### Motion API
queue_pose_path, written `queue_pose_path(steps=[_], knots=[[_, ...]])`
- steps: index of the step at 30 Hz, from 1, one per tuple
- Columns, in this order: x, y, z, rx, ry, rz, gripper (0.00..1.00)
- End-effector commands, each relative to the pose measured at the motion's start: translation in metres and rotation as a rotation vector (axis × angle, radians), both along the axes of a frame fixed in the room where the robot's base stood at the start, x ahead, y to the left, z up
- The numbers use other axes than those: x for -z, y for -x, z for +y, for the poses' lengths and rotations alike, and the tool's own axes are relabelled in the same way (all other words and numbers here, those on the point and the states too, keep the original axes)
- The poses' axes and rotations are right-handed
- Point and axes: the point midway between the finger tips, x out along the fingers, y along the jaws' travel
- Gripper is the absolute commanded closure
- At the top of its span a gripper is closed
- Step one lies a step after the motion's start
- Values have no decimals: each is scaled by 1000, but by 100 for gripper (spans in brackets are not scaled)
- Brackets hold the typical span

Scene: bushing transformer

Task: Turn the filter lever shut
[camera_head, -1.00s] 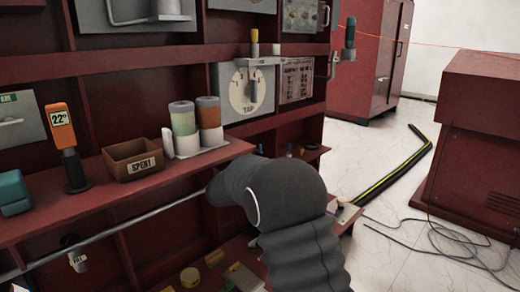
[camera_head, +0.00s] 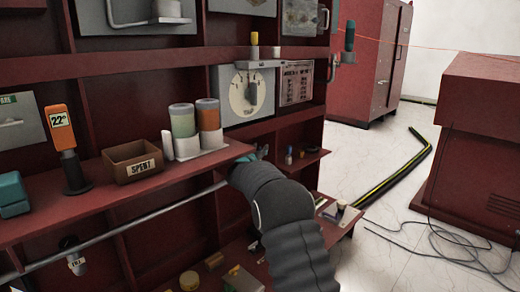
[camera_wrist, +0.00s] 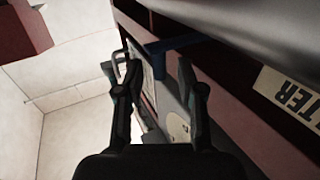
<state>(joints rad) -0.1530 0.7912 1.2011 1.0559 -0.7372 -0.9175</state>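A blue lever-like bar (camera_wrist: 172,44) shows in the wrist view, beside a thick grey pipe and ahead of my fingers.
The red shelf (camera_head: 110,192) holds a SPENT box (camera_head: 133,160) and two filled jars (camera_head: 196,122). A grey pipe (camera_head: 140,228) runs below it. A dial plate (camera_head: 246,92) is above. Cables (camera_head: 450,240) lie on the floor at the right.

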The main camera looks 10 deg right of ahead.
Motion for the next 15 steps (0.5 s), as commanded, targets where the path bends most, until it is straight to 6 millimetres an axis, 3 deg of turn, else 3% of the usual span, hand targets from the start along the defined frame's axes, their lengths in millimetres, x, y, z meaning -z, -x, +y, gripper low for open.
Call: queue_pose_path(steps=[14,15], knots=[[0,-10,-5,-1,0,-1,62],[0,-10,-5,-1,0,-1,70]])
